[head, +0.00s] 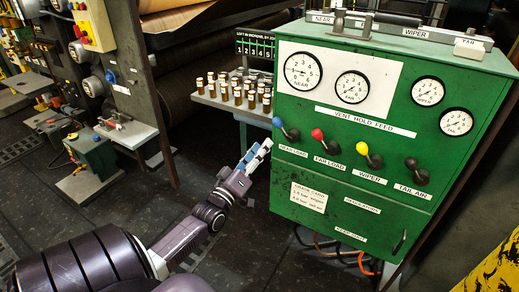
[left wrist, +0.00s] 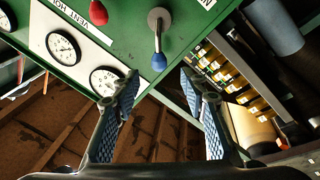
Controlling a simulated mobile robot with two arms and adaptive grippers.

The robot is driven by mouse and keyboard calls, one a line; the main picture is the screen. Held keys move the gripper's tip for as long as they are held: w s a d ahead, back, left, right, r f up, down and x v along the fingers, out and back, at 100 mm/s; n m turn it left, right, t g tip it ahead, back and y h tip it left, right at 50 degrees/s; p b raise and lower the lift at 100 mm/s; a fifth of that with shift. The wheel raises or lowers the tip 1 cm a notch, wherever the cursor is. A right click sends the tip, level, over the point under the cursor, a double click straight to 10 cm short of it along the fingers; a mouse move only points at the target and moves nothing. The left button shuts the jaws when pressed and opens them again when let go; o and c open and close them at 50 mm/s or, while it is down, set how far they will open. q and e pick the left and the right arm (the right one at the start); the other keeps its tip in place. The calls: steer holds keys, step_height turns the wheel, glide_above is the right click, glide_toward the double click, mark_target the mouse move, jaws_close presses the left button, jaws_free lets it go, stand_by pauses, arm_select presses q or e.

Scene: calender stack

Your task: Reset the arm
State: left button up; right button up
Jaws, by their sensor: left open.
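My left arm (head: 190,225) comes in from the lower left in the head view. Its gripper (head: 257,157) is open and empty, just left of the green control cabinet (head: 340,178). In the left wrist view the gripper's two blue-padded fingers (left wrist: 160,90) stand apart with nothing between them. The blue-knobbed lever (head: 278,123) is the nearest control, a little above and right of the gripper. In the left wrist view its blue knob (left wrist: 158,62) shows beyond the gap between the fingertips, apart from them. My right gripper is in neither view.
Further right on the cabinet are the red lever (head: 317,134), yellow lever (head: 363,148) and black lever (head: 411,163), below several gauges (head: 303,71). A rack of brown-and-white bottles (head: 238,92) stands behind the gripper. Orange hoses (head: 366,264) hang below the cabinet.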

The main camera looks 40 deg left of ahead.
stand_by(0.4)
arm_select(q)
step_height(320, 180, down, 20)
steer(key=s+d+m+g+h, duration=0.1)
steer(key=s+d+m+g, duration=0.1)
steer(key=s+d+g, duration=0.15)
steer(key=s+d+f+m+g+h, duration=0.1)
steer(key=s+d+f+m+g, duration=0.3)
steer(key=f, duration=0.7)
steer(key=s+d+f+g, duration=0.25)
steer(key=s+f, duration=0.35)
steer(key=f, duration=0.5)
steer(key=s+d+f+m+g, duration=0.2)
steer(key=s+d+f, duration=0.3)
steer(key=s, duration=0.6)
steer(key=s+d+f+m+g+h, duration=0.1)
steer(key=s+d+f+g, duration=0.3)
steer(key=s+f, duration=0.4)
steer(key=s+d+f+m+g+h, duration=0.1)
steer(key=s+d+f+m+g, duration=0.2)
steer(key=s, duration=1.2)
steer(key=d+f+m, duration=0.1)
steer(key=d+f, duration=0.2)
steer(key=shift+d+f, duration=0.2)
steer(key=shift+d, duration=0.15)
